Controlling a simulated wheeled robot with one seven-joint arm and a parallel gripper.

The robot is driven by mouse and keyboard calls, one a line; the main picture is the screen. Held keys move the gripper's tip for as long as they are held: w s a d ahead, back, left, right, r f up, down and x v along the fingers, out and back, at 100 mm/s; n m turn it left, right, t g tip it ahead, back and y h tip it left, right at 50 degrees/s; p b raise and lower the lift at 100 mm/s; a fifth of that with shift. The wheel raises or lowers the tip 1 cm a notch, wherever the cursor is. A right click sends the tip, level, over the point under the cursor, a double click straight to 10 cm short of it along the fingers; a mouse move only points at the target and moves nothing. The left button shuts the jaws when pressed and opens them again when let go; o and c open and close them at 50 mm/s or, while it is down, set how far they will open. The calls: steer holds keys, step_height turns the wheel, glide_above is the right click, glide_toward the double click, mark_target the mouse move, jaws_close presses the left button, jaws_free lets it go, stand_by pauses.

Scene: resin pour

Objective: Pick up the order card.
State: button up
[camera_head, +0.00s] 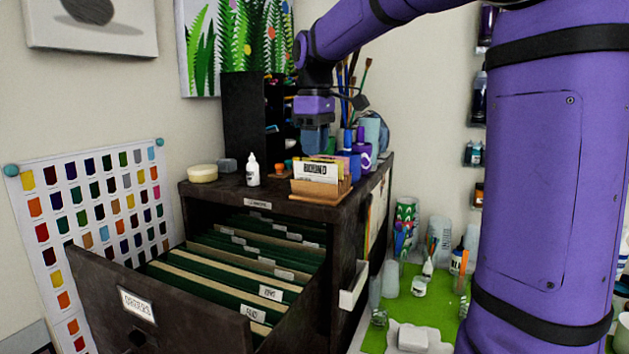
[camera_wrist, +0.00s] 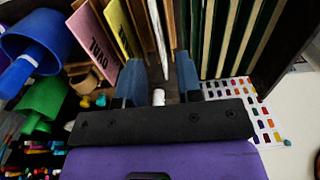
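A wooden card holder (camera_head: 322,190) stands on top of the dark cabinet with upright cards in it. A white card with dark print (camera_head: 318,171) is at its front, but I cannot tell whether it is the order card. The wrist view shows a pink card (camera_wrist: 92,38), a yellow card (camera_wrist: 120,28) and a thin white card edge (camera_wrist: 159,32). My gripper (camera_head: 314,148) is just above and behind the holder, pointing down. In the wrist view, my gripper (camera_wrist: 160,70) has its fingers apart with nothing held between them; the white edge lies ahead of the gap.
A white bottle (camera_head: 252,170) and a round pale tub (camera_head: 203,173) stand left of the holder. Blue and purple bottles (camera_head: 362,152) crowd its right. The open drawer (camera_head: 170,310) below holds green folders. A dark shelf (camera_head: 245,110) stands behind.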

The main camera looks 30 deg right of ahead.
mark_target(315, 164)
steer(key=shift+f, duration=2.4)
jaws_close()
